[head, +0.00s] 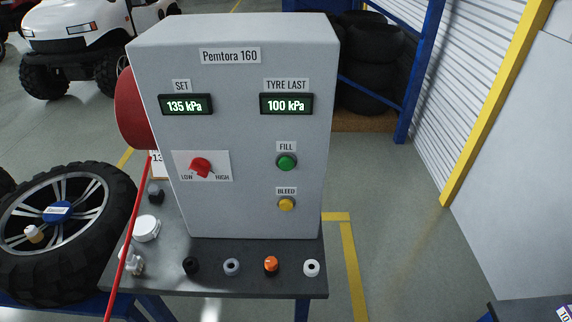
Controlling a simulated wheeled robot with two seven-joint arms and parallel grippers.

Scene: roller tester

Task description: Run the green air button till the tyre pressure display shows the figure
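The grey Pemtora 160 box (232,130) stands upright on a dark table. Its green FILL button (287,162) is on the right side of the front, above the yellow BLEED button (286,204). The TYRE LAST display (286,104) reads 100 kPa. The SET display (186,104) reads 135 kPa. The red selector knob (201,167) sits between LOW and HIGH. A tyre on a silver wheel (62,212) lies at the left. Neither of my grippers is in view.
Several small caps or fittings, including an orange one (271,265), stand along the table's front edge (222,287). A red hose (130,235) runs down at the left from a red reel (131,110). Space before the box's buttons is clear. A white vehicle (85,35) stands behind.

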